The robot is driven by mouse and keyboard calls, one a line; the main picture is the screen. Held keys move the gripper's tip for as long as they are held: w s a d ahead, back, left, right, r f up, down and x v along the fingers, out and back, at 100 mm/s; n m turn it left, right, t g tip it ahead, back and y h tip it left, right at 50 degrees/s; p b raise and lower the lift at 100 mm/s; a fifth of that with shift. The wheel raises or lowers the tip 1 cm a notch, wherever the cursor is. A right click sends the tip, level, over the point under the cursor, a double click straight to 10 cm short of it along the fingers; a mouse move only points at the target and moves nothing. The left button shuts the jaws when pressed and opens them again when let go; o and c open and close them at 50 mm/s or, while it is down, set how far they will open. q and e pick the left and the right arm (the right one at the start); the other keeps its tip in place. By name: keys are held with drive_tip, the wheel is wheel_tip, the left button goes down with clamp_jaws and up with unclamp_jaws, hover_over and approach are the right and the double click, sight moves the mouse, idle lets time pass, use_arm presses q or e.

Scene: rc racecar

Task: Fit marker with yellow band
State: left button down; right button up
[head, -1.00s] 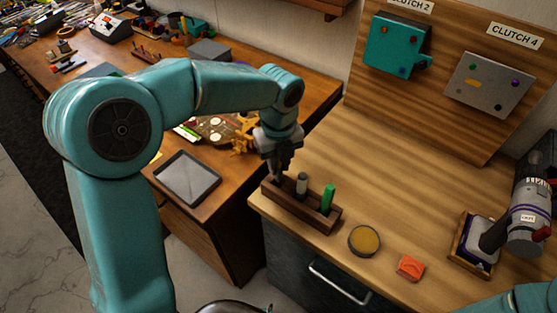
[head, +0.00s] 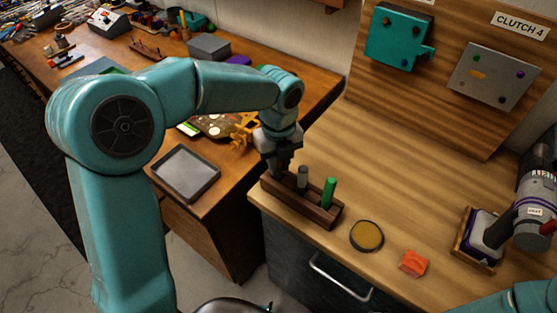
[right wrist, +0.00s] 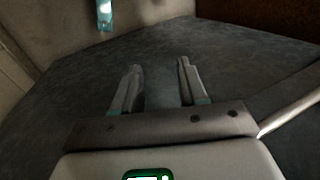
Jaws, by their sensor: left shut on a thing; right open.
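A dark wooden marker holder (head: 322,213) lies along the front left edge of the light wooden bench. A green marker (head: 329,192) stands upright in its right part, and a grey marker (head: 303,177) stands in its middle. My left gripper (head: 277,171) is over the left end of the holder, pointing down, shut on a slim thing, apparently a marker. The jaws hide most of it; no yellow band can be made out, nor how deep it sits. My right gripper (right wrist: 158,68) is open and empty in the right wrist view, in front of a dark grey surface.
A round tin with a yellow top (head: 367,237) and an orange block (head: 413,263) lie right of the holder. A wooden tray (head: 460,247) stands farther right. A grey tray (head: 187,172) lies on the left bench. The bench behind the holder is clear.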

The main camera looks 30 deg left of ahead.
use_arm(q)
drive_tip(key=shift+f+b, duration=0.7)
drive_tip(key=shift+f, duration=0.45)
drive_tip(key=c, duration=0.9)
unclamp_jaws()
drive_tip(key=shift+c, duration=0.2)
drive_tip(key=shift+r, duration=0.1)
wheel_tip(320, 180, up, 16)
drive_tip(key=shift+r+p, duration=0.15)
drive_tip(key=shift+p, duration=0.4)
